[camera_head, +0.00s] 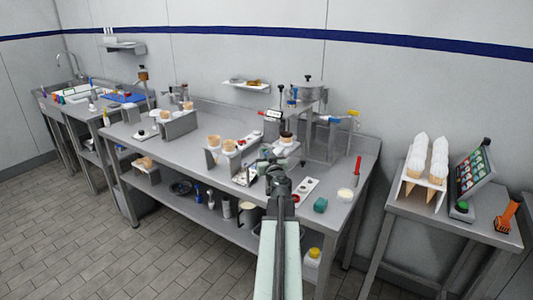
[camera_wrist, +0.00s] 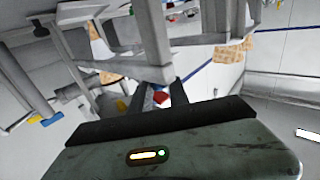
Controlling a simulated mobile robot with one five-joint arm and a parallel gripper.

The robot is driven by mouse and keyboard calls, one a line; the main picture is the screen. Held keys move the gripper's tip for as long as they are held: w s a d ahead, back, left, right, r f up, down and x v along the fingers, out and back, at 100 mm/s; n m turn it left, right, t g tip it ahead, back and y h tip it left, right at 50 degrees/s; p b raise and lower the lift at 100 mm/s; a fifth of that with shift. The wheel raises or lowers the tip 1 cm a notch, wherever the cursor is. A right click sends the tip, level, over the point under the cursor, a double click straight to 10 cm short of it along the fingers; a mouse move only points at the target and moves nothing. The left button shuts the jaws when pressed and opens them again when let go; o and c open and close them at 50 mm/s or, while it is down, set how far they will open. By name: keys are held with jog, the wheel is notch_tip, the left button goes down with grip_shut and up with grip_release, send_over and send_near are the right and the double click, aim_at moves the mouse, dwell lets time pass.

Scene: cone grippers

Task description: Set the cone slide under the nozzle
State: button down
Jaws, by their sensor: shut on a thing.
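My gripper (camera_head: 268,164) reaches over the middle of the steel bench, in front of the dispensing machine (camera_head: 318,112). In the wrist view, my gripper (camera_wrist: 166,92) is shut on a small red part (camera_wrist: 160,97), probably a knob or handle. The fingers hide much of it. The nozzle area is around the dark fitting (camera_head: 286,136) on the machine's left side, just beyond my gripper. I cannot clearly make out the cone slide or its position under the nozzle, because my gripper covers that spot in the head view.
Cones (camera_head: 229,146) stand in a holder left of my gripper. A red-handled tool (camera_head: 357,168) stands near the bench's right end. A side table holds a rack of white-topped cones (camera_head: 438,160).

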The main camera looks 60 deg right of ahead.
aim_at(278, 148)
dwell(0.7)
jog(key=d, duration=0.4)
jog(key=shift+r, duration=0.1)
jog(key=c, duration=1.3)
grip_release()
jog(key=shift+d, duration=0.1)
